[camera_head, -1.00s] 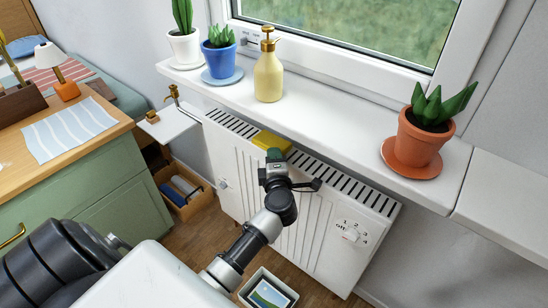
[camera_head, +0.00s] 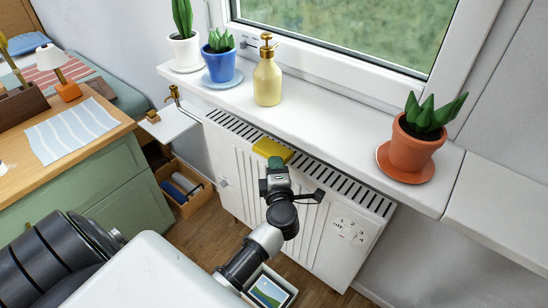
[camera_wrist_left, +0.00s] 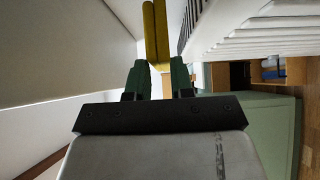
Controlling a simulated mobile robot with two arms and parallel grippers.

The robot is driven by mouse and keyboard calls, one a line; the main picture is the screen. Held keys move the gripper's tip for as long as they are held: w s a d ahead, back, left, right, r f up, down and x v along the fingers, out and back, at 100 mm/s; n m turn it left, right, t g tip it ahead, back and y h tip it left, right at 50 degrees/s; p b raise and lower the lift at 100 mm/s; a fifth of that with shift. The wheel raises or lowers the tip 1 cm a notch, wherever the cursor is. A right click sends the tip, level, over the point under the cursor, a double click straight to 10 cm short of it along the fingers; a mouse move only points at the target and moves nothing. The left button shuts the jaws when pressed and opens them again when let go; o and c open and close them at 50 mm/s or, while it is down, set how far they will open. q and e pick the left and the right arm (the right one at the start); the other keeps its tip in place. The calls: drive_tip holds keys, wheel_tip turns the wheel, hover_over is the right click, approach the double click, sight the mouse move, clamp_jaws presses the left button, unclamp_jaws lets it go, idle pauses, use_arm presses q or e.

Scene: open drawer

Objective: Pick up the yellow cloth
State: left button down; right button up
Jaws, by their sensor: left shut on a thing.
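The yellow cloth (camera_head: 272,149) is at the top of the white radiator (camera_head: 235,165), just below the window sill. It also shows in the left wrist view (camera_wrist_left: 155,30) as yellow folds at and beyond the fingertips. My left gripper (camera_head: 275,164) is at the cloth's near edge, with its green fingers shut on it. In the left wrist view the fingers (camera_wrist_left: 160,65) stand either side of the cloth's near end. I cannot tell whether the cloth still touches the radiator. My right gripper is not in view.
The sill (camera_head: 320,125) above holds a soap dispenser (camera_head: 267,82), a blue pot (camera_head: 220,64), a white pot (camera_head: 185,50) and a terracotta pot (camera_head: 412,148). A green cabinet (camera_head: 120,190) stands left. A box (camera_head: 182,188) and a picture tray (camera_head: 268,292) are on the floor.

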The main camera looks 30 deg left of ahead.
use_arm(q)
drive_tip(key=s+d+r+p, duration=0.3)
drive_tip(key=s+d+p, duration=0.1)
drive_tip(key=s+d, duration=0.2)
drive_tip(key=shift+s+r, duration=0.25)
drive_tip(key=shift+s, duration=0.35)
